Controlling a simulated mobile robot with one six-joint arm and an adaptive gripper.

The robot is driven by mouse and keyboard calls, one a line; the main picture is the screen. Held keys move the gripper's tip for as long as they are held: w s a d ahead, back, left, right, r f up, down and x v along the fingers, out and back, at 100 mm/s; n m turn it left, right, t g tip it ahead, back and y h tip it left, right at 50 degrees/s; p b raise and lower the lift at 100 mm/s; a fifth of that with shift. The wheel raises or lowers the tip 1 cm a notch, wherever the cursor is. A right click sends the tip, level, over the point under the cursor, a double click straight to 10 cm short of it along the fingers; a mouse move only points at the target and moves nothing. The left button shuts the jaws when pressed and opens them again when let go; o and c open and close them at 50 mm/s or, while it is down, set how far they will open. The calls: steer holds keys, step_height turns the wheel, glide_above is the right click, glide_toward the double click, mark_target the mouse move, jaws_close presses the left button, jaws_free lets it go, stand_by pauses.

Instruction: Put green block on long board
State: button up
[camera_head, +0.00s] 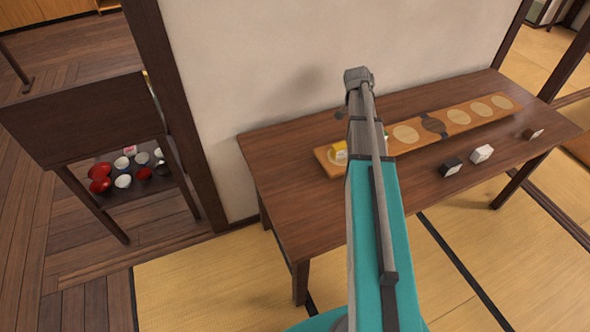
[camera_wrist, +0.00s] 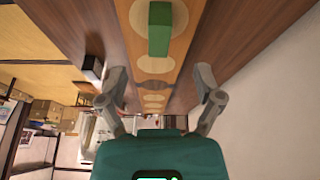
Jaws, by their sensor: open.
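The long board (camera_head: 460,117) lies lengthwise on the dark wooden table, with pale round marks along it. In the wrist view, the board (camera_wrist: 180,45) runs up the middle. The green block (camera_wrist: 159,29) is seen on it, beyond a pale round mark. My gripper (camera_wrist: 160,75) is open, one finger each side of the board in the picture, with nothing between them. The block appears apart from the fingers. In the head view my arm hides most of the gripper and nearly all of the green block.
A black block (camera_head: 452,166), a white block (camera_head: 482,153) and a brown block (camera_head: 533,134) stand on the table (camera_head: 300,215) in front of the board. A wall is behind; a shelf with bowls (camera_head: 123,180) stands left.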

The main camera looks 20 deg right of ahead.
steer(key=s+a+n+y, duration=0.1)
steer(key=s+a+n, duration=0.4)
steer(key=a, duration=0.6)
steer(key=s+a+n+y, duration=0.1)
steer(key=s+a+n, duration=0.4)
steer(key=a, duration=0.7)
steer(key=s+a+f+n+y, duration=0.1)
steer(key=s+a+n, duration=0.4)
steer(key=a, duration=0.6)
steer(key=shift+s+a+n+y, duration=0.15)
steer(key=shift+s+n+y, duration=0.25)
steer(key=shift+s+y, duration=0.2)
